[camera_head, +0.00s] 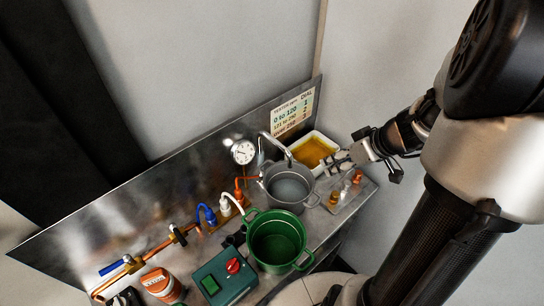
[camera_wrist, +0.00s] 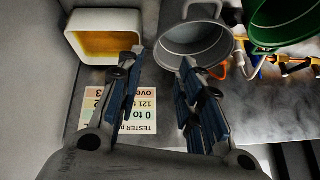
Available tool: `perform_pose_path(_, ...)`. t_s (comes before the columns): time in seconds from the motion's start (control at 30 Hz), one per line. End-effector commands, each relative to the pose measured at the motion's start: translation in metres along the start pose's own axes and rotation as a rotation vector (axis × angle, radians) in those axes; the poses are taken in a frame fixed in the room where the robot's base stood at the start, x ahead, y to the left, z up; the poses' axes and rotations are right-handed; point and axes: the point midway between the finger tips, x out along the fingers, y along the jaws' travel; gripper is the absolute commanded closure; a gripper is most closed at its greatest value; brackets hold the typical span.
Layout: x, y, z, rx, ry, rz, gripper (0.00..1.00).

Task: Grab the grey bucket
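The grey bucket (camera_head: 287,190) stands upright on the metal counter, under a curved metal spout, with small handles at its sides. It looks empty, though its inside is partly shaded. My gripper (camera_head: 343,162) is above the counter, to the right of the bucket and close to its rim. In the wrist view the bucket (camera_wrist: 196,40) is at the top centre, with a handle at its upper edge. My gripper's two fingers (camera_wrist: 158,70) are apart with nothing between them. The right finger overlaps the bucket's rim in the picture; I cannot tell whether they touch.
A green bucket (camera_head: 277,240) stands just left and in front. A white tray with amber contents (camera_head: 330,143) is behind, near my gripper. Small orange-and-white items (camera_head: 346,190) sit at right. A gauge (camera_head: 243,151) and pipes line the back. A green box (camera_head: 224,276) stands in front.

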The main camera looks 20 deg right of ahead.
Motion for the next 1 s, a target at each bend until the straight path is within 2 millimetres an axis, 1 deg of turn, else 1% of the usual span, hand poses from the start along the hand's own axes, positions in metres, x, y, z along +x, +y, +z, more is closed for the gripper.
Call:
perform_pose_path(0.2,0.047,-0.001,0.003,-0.002,-0.004,-0.006,0.66)
perform_pose_path(0.4,0.088,-0.001,0.003,-0.003,-0.005,-0.004,0.66)
perform_pose_path(0.5,0.102,-0.001,0.002,-0.003,-0.003,-0.003,0.66)
perform_pose_path(0.67,0.111,-0.001,0.001,-0.003,-0.002,-0.002,0.66)
perform_pose_path(0.77,0.12,-0.001,0.002,-0.003,-0.003,-0.003,0.66)
perform_pose_path(0.9,0.144,-0.002,0.003,-0.004,-0.005,-0.004,0.66)
perform_pose_path(1.0,0.159,-0.001,0.002,-0.003,-0.004,-0.003,0.66)
